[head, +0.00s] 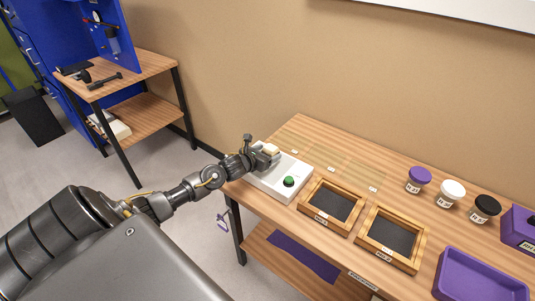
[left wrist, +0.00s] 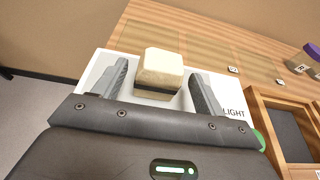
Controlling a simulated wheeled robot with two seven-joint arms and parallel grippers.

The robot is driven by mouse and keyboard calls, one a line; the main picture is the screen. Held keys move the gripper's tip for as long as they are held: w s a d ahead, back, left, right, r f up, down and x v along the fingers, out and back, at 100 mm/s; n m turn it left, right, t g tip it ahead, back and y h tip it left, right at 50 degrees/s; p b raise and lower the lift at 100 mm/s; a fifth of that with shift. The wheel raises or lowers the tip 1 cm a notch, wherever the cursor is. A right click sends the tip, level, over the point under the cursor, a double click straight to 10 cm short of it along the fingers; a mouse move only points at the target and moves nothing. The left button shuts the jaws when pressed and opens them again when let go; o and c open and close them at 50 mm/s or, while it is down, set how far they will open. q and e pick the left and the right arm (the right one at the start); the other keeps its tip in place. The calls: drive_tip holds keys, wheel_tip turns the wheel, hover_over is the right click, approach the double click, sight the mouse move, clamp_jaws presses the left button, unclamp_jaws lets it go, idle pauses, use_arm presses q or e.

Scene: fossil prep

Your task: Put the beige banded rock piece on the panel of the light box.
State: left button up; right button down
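The beige banded rock piece (left wrist: 161,66) is a pale block with a dark band low on its side. In the left wrist view it sits over the white light box (left wrist: 106,69), between the fingers of my left gripper (left wrist: 160,80). The fingers are open, with a narrow gap on each side of the rock. In the head view my left gripper (head: 266,153) is at the back left part of the light box (head: 271,187), and the rock (head: 271,148) shows just past the fingers. The panel under the rock is mostly hidden. My right gripper is not in view.
The light box has a green button (head: 289,181). Two wooden trays with dark insides, the nearer one (head: 309,207), stand to its right. Lidded jars (head: 452,192) and a purple tray (head: 446,285) are farther right. Pale marked mats (head: 325,152) lie behind.

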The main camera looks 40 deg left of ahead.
use_arm(q)
drive_tip(key=shift+r, duration=0.2)
drive_tip(key=b+v, duration=0.1)
drive_tip(key=v, duration=1.1)
drive_tip(key=shift+b, duration=0.35)
